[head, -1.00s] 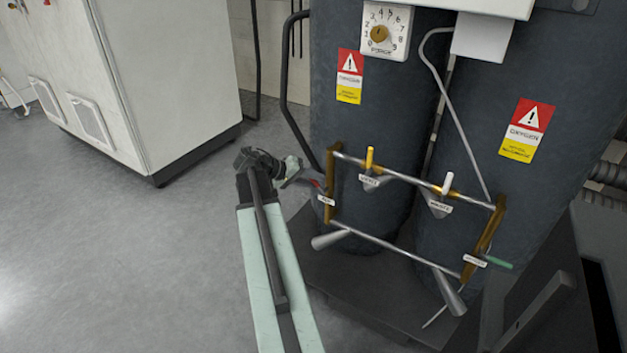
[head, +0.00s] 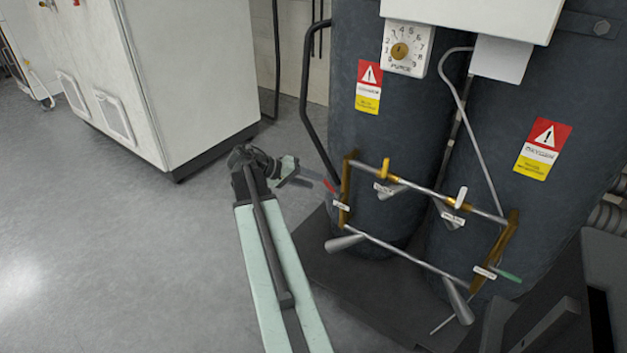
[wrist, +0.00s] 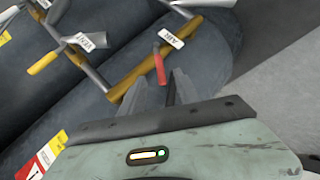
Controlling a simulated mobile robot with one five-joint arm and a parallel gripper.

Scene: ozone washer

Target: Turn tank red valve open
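The red valve handle (head: 330,186) is a small lever at the left end of the pipe frame on the dark tanks, beside a white tag (head: 341,206). In the wrist view the red handle (wrist: 160,68) points toward my gripper (wrist: 166,85), its end close to the fingertips. The fingers stand apart with a narrow gap, and nothing shows held between them. In the head view my gripper (head: 308,178) is just left of the red handle. I cannot tell whether they touch.
Yellow (head: 384,168), white (head: 461,198) and green (head: 508,276) handles sit on the same pipe frame (head: 405,262). The dark tanks (head: 385,130) stand behind it on a dark base. A white cabinet (head: 190,80) is at the left. The grey floor (head: 130,260) is clear.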

